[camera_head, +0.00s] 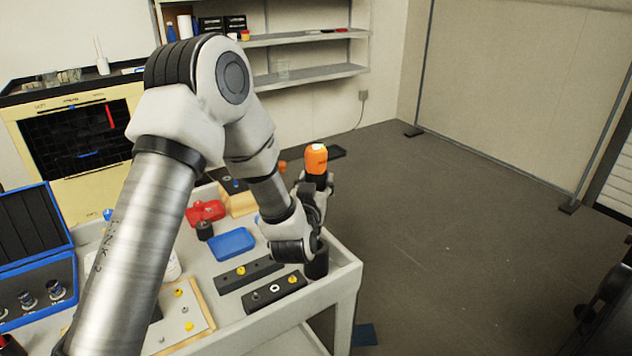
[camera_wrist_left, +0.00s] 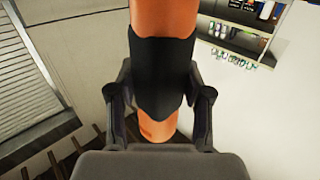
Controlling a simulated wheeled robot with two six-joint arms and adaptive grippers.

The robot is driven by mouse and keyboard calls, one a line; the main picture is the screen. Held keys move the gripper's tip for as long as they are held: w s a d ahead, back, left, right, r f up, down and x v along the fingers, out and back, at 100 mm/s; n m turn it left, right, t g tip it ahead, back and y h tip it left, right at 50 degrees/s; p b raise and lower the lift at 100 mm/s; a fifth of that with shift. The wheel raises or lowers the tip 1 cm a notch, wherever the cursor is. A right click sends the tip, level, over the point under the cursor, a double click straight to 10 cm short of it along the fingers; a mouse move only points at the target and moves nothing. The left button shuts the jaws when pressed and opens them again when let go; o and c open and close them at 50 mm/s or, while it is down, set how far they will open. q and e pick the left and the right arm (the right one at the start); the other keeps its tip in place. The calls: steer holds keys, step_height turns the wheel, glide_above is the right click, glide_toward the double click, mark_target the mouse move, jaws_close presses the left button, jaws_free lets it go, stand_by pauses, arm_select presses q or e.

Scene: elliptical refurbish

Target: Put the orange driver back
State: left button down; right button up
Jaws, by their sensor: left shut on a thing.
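The orange driver (camera_head: 316,160) is upright at the cart's right end, with an orange top and a black middle. My left gripper (camera_head: 314,192) is shut on it. In the left wrist view the driver (camera_wrist_left: 163,75) stands between the two fingers (camera_wrist_left: 160,110), which clasp its black band, with orange above and below. A black cylindrical holder (camera_head: 317,264) stands on the cart's corner below the gripper. My wrist hides the space between, so I cannot tell whether the driver's lower end touches the holder.
The grey cart (camera_head: 345,278) carries a blue tray (camera_head: 231,243), a red object (camera_head: 206,211), two dark bars with small fittings (camera_head: 274,291) and a board of pegs (camera_head: 190,318). A blue case (camera_head: 35,285) is open at left.

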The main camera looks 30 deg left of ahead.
arm_select(q)
steer(key=shift+f+b, duration=1.85)
steer(key=shift+f, duration=0.55)
steer(key=shift+f, duration=0.1)
steer(key=shift+f+b, duration=1.25)
steer(key=shift+f, duration=0.2)
steer(key=shift+f+b, duration=0.45)
steer(key=shift+f, duration=0.05)
steer(key=shift+c, duration=2)
jaws_free()
steer(key=shift+r, duration=0.1)
